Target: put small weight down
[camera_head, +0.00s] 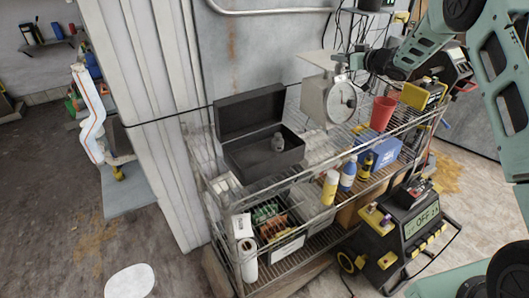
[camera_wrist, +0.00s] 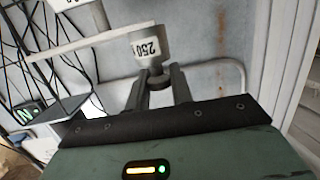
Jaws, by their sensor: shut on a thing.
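My gripper (camera_wrist: 157,88) is shut on a small grey weight (camera_wrist: 147,46) with a white label reading 250, which appears upside down in the wrist view. In the head view my gripper (camera_head: 354,63) is at the right edge of the scale's flat pan, and the held weight is small and hard to make out there. The white dial scale (camera_head: 342,102) stands on the wire cart's top shelf. Its pan (camera_wrist: 92,42) also shows beside the weight in the wrist view; I cannot tell whether they touch. Another grey weight (camera_head: 278,142) stands in the open black box (camera_head: 262,160).
The wire cart (camera_head: 225,205) also carries a red cup (camera_head: 382,113), a yellow-black device (camera_head: 424,94), bottles and bins. A black device with a display (camera_head: 402,228) stands at the cart's front right. A ribbed white wall panel (camera_head: 150,100) is at left.

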